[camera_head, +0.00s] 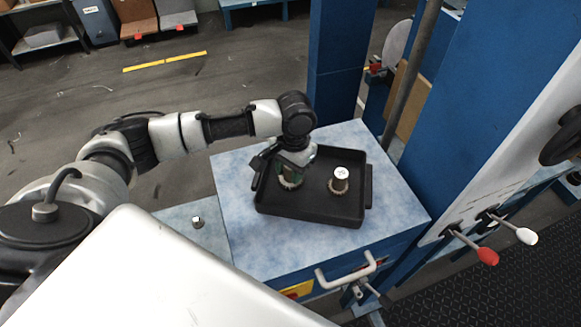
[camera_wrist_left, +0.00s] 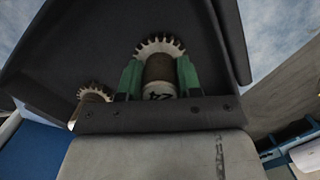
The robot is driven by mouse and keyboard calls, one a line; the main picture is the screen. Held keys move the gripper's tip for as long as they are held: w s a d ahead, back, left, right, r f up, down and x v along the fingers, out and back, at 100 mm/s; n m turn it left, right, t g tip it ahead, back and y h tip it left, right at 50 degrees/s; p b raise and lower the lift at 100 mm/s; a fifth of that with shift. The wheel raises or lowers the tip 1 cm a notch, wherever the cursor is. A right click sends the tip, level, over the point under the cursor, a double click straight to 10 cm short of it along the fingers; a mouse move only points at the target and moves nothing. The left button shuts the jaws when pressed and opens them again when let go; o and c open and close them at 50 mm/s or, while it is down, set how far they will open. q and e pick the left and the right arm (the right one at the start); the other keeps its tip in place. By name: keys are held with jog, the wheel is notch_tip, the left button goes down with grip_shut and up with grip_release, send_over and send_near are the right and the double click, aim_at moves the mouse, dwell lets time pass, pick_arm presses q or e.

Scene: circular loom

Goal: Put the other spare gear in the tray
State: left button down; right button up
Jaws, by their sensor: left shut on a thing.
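The black tray (camera_head: 312,215) sits on the pale blue cabinet top. One spare gear (camera_head: 340,182), a toothed wheel with a brown hub and pale top, stands upright in its right part; it also shows at the left in the left wrist view (camera_wrist_left: 93,96). My left gripper (camera_head: 291,171) reaches down into the tray's left part. Its green fingers are shut on the other spare gear (camera_head: 290,181), seen between them in the left wrist view (camera_wrist_left: 159,66). This gear is upright, low inside the tray; whether it touches the floor is unclear. My right gripper is out of view.
The cabinet top (camera_head: 395,215) is clear around the tray. A small metal piece (camera_head: 197,222) is on a lower pale surface at the left. A blue post (camera_head: 336,75) rises behind the tray; a panel with red and white levers (camera_head: 487,256) stands at the right.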

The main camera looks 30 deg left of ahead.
pick_arm(q)
jog(key=c, duration=0.8)
grip_release()
jog(key=shift+o, duration=0.2)
jog(key=r, duration=0.3)
jog(key=r+b, duration=0.1)
jog(key=r, duration=0.3)
jog(key=w+r+b, duration=0.1)
jog(key=r, duration=0.3)
jog(key=shift+d, duration=0.15)
jog(key=shift+w+r, duration=0.1)
jog(key=shift+r, duration=0.45)
